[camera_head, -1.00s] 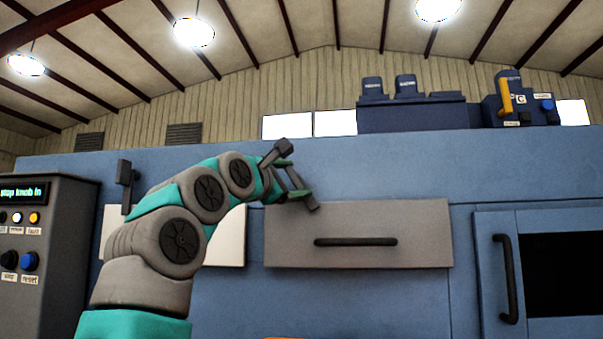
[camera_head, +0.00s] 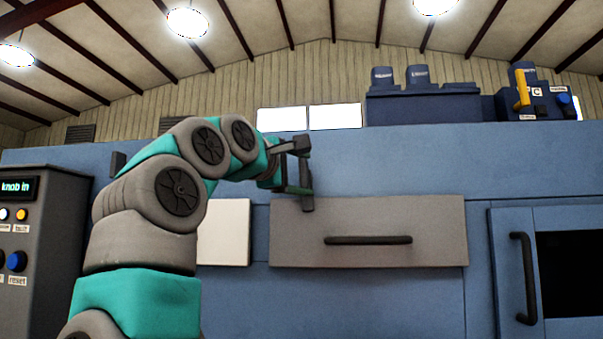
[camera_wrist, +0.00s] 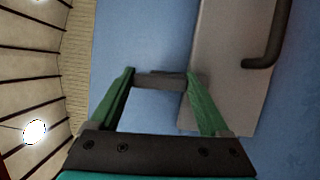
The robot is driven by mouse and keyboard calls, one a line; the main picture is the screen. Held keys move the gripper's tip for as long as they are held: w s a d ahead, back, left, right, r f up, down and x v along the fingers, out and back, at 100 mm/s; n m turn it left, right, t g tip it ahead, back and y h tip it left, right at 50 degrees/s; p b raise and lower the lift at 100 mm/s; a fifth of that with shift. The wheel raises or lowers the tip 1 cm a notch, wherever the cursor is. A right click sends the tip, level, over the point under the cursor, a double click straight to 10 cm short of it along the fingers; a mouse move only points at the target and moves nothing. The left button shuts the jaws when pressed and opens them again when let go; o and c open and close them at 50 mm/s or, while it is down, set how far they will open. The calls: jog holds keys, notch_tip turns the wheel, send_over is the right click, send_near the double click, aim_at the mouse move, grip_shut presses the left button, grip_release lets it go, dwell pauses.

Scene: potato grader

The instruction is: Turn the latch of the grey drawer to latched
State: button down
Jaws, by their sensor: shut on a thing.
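The grey drawer (camera_head: 365,222) is a wide front panel with a black bar handle (camera_head: 368,240), flush in the blue machine as far as I can see. Its dark latch (camera_head: 307,203) is at the upper left of the panel and stands about upright, with its lower end over the panel's top edge. My gripper (camera_head: 300,174) is closed around the latch from the left. In the wrist view, the latch (camera_wrist: 160,80) lies between the two green fingers, next to the drawer front (camera_wrist: 222,75). The latch's pivot is largely hidden by the fingers.
A white panel (camera_head: 232,232) is left of the drawer, partly behind my arm. A control box (camera_head: 38,250) stands at far left. A blue door with a black handle (camera_head: 524,278) is at right. Motor-like units (camera_head: 416,75) sit on top of the machine.

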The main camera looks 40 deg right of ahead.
jog(key=shift+r+m, duration=0.1)
jog(key=shift+m, duration=0.4)
dwell(0.3)
grip_release()
jog(key=shift+a, duration=0.2)
jog(key=v, duration=0.7)
jog(key=shift+a+b, duration=0.25)
jog(key=shift+b, duration=0.1)
jog(key=shift+s, duration=0.15)
